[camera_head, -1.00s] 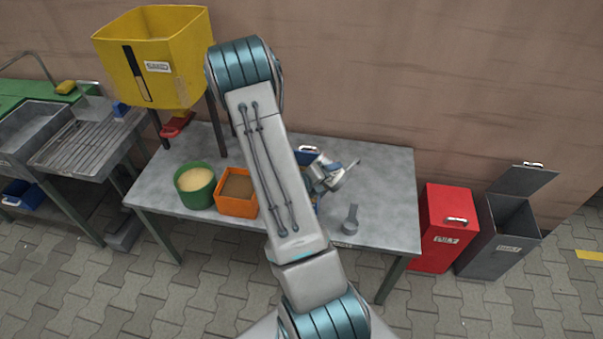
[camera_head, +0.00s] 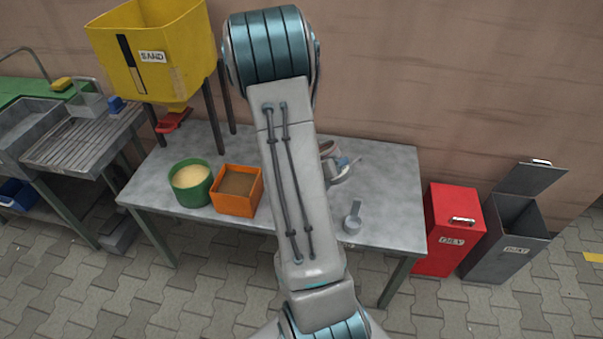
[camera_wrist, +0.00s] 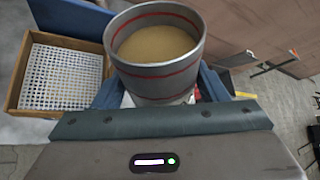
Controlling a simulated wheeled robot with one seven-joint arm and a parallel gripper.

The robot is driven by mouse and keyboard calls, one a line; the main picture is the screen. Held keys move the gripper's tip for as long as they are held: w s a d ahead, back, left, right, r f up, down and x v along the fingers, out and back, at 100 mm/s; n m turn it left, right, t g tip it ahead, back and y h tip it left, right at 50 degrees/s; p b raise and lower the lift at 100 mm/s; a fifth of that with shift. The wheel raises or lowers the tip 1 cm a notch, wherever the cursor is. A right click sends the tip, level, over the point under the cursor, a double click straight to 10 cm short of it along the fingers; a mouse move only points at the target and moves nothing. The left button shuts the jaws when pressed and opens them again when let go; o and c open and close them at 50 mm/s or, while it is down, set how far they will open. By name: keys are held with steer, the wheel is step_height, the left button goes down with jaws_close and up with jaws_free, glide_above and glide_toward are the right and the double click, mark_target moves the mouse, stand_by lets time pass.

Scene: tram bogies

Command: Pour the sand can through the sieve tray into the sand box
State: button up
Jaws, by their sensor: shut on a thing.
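The sand can (camera_wrist: 158,72) is a grey metal can with red bands, holding tan sand. It is upright or nearly so in the wrist view. My gripper (camera_wrist: 160,92) is shut on it, with blue fingers on either side. The sieve tray (camera_wrist: 62,80), a wooden frame with a white perforated mesh, is left of the can in the wrist view; its mesh looks empty. A blue surface (camera_wrist: 72,18) shows behind the tray; I cannot tell whether it is the sand box. In the head view my arm hides the tray and most of my gripper.
A green tub (camera_head: 191,184) of pale sand and an orange box (camera_head: 237,190) with brown contents stand on the grey table (camera_head: 385,215). A yellow SAND hopper (camera_head: 155,60) stands behind left; red (camera_head: 450,235) and grey bins (camera_head: 510,235) stand right.

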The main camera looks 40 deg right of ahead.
mark_target(341, 182)
steer(key=shift+s+d+f+m+t+b, duration=0.2)
steer(key=shift+s+f+m+t+b, duration=0.25)
steer(key=shift+b, duration=1.25)
steer(key=b, duration=0.2)
steer(key=shift+s+d+f+m+t+b, duration=0.1)
steer(key=shift+s+f+m+t+b, duration=0.2)
steer(key=shift+s+m+t, duration=0.05)
steer(key=shift+f+b, duration=0.1)
steer(key=shift+b, duration=0.75)
steer(key=b, duration=0.5)
steer(key=shift+s+d+f, duration=0.1)
steer(key=shift+s+f, duration=0.15)
steer(key=shift+f, duration=0.05)
steer(key=b, duration=0.2)
steer(key=s+m+t+b, duration=0.1)
steer(key=b, duration=0.2)
steer(key=shift+d+f+m+y, duration=0.2)
steer(key=shift+m+y, duration=0.1)
steer(key=shift+y, duration=0.1)
steer(key=f+b, duration=0.1)
steer(key=b, duration=0.2)
steer(key=m+t+b, duration=0.1)
steer(key=b, duration=0.3)
steer(key=shift+s+d+f, duration=0.1)
steer(key=shift+s+f, duration=0.25)
steer(key=shift+b, duration=0.45)
steer(key=shift+s+t, duration=0.1)
steer(key=shift+t, duration=0.2)
